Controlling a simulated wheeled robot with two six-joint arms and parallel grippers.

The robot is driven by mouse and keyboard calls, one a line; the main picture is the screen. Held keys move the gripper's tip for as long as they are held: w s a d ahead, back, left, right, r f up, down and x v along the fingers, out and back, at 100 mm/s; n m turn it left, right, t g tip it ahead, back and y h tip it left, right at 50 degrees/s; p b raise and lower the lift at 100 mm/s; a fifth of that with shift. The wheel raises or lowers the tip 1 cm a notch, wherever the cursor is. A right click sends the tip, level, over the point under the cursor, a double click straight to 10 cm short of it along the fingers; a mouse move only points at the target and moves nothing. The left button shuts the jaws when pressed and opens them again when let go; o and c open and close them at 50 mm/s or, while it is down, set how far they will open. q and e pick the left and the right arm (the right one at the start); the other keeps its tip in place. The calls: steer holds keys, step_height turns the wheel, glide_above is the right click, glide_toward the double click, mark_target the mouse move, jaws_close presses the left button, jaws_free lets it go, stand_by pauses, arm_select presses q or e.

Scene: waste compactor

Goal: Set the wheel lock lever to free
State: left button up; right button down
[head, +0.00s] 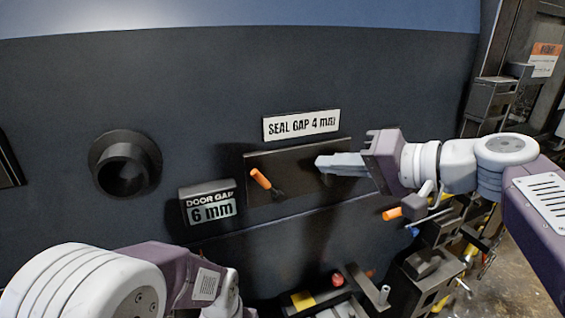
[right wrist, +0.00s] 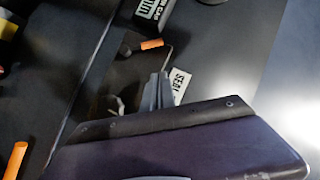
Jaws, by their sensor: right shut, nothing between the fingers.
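A lever with an orange grip (head: 260,178) sticks out from a dark plate (head: 310,183) on the black machine front. Its grip leans up and left from a dark pivot; it also shows in the right wrist view (right wrist: 151,44). A second orange-tipped lever (head: 392,213) is lower right, partly below my right gripper; no label shows which is the wheel lock. My right gripper (head: 322,162) is shut and empty, in front of the plate's right part, to the right of the first lever and apart from it. My left arm shows at bottom left; its fingers are out of view.
A "SEAL GAP 4 mm" sign (head: 300,125) is above the plate. A "DOOR GAP 6 mm" display (head: 209,203) and a round black socket (head: 125,165) are to the left. Fittings with a red button (head: 337,281) jut out below. Brackets (head: 492,97) stand at right.

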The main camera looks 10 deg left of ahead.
mark_target(266, 184)
steer(key=p+x, duration=0.1)
steer(key=x, duration=0.3)
steer(key=s+f+p+x, duration=0.1)
steer(key=p+x, duration=0.1)
steer(key=x, duration=0.2)
steer(key=f+p+x, duration=0.1)
steer(key=p+x, duration=0.1)
steer(key=x, duration=0.3)
steer(key=shift+s+a, duration=0.1)
steer(key=shift+s, duration=0.1)
steer(key=shift+s+a, duration=0.1)
